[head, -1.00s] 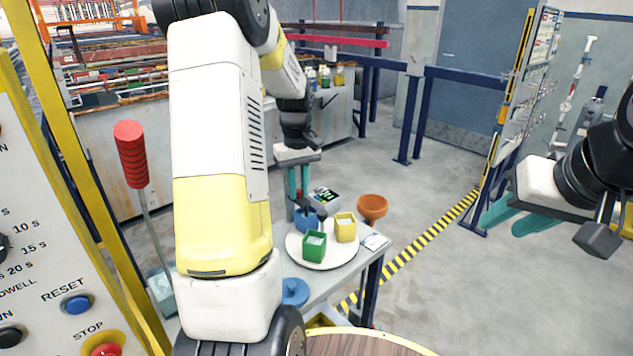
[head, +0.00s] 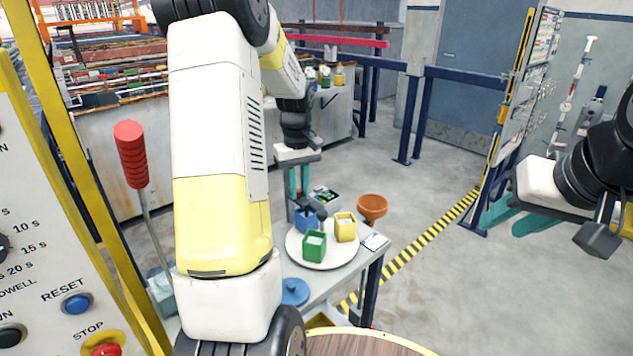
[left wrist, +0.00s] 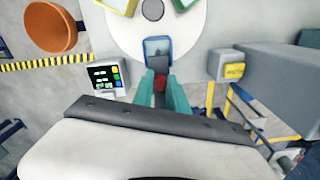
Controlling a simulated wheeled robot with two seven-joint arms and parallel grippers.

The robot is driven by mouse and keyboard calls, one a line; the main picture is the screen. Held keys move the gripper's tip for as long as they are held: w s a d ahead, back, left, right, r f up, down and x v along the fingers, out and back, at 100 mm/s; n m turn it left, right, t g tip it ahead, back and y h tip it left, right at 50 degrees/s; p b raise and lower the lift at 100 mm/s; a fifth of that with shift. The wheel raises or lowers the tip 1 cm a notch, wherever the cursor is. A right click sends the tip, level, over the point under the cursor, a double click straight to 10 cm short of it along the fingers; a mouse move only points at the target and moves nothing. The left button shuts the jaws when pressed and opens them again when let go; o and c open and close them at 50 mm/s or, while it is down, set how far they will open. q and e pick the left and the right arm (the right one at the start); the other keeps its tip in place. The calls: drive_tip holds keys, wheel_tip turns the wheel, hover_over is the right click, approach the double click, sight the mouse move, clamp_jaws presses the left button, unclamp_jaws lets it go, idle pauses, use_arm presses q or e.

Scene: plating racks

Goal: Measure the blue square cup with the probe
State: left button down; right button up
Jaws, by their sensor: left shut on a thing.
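The blue square cup (head: 307,222) stands at the back left of a round white plate (head: 320,262), beside a green cup (head: 314,246) and a yellow cup (head: 345,227). My left gripper (head: 298,194) is above and just behind the blue cup, pointing down. In the left wrist view my left gripper (left wrist: 160,92) is shut on the probe, a dark grey and red piece (left wrist: 159,84). The probe's end lies over the blue cup (left wrist: 158,46) there; its tip and depth cannot be told. My right gripper (head: 515,216) is open and empty, far right.
A meter with a lit screen (head: 325,197) stands behind the plate. An orange bowl (head: 372,208) is to the right, and a blue disc (head: 295,291) lies in front. A white card (head: 375,241) is near the table's right edge. A yellow-capped box (left wrist: 230,66) stands beside the gripper.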

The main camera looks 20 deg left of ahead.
idle(0.4)
use_arm(q)
wheel_tip(320, 180, up, 6)
idle(0.3)
drive_tip(key=c, duration=1.3)
unclamp_jaws()
wheel_tip(320, 180, up, 8)
drive_tip(key=shift+s, duration=0.1)
